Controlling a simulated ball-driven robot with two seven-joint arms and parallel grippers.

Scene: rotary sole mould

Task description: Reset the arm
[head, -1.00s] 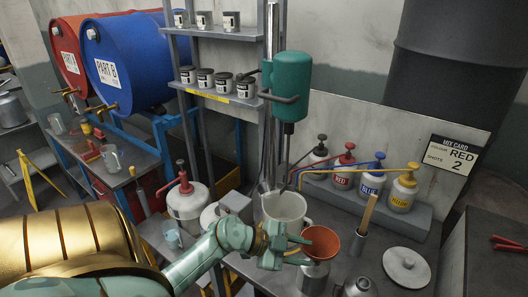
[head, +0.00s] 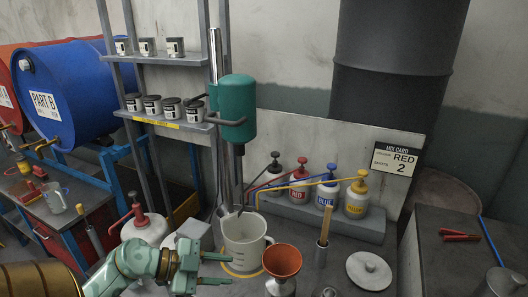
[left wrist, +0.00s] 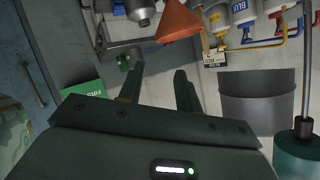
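My left arm comes in from the lower left. My left gripper (head: 228,269) is open, its two fingers apart and pointing right with nothing between them. It is in front of and slightly left of the white jug (head: 243,240), hiding part of the bench. The left wrist view also shows the two fingers (left wrist: 158,80) apart and empty. An orange funnel (head: 283,258) is to the right of the fingertips, with a gap between; it also shows in the left wrist view (left wrist: 178,22). My right gripper is not in view.
The green mixer (head: 237,100) hangs on its post above the jug. Pump bottles, including a yellow one (head: 356,198), line the back ledge. A white lid (head: 369,270) lies at the right. A red-pump container (head: 143,226) stands behind my left arm. Blue drum (head: 65,98) at left.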

